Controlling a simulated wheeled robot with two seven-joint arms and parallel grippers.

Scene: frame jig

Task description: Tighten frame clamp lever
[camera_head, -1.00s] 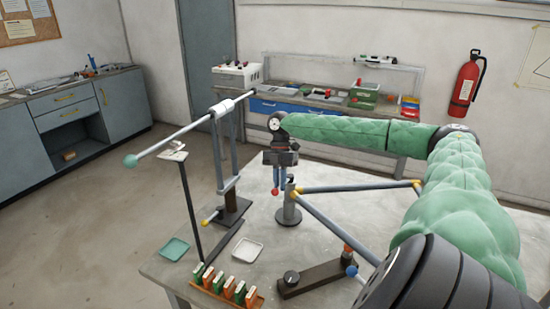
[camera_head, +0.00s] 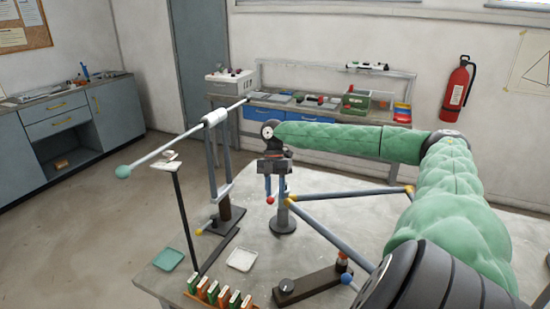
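The frame clamp (camera_head: 283,222) stands on a round dark base on the table, with a grey post. Its lever shows as a small red ball (camera_head: 270,201) on the left of the post. My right gripper (camera_head: 275,194) points down at the lever, just above the red ball and close against the post. The fingers overlap the lever and post, so I cannot tell whether they are closed on it. Two grey frame tubes (camera_head: 350,194) with yellow ends meet near the top of the post. My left gripper is not in view.
A tall stand carries a long rod with a green ball end (camera_head: 123,172) at left. A rack of orange and green blocks (camera_head: 217,293), two small trays (camera_head: 242,259) and a dark bar with a knob (camera_head: 306,284) lie at the table's front. A bench (camera_head: 320,115) stands behind.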

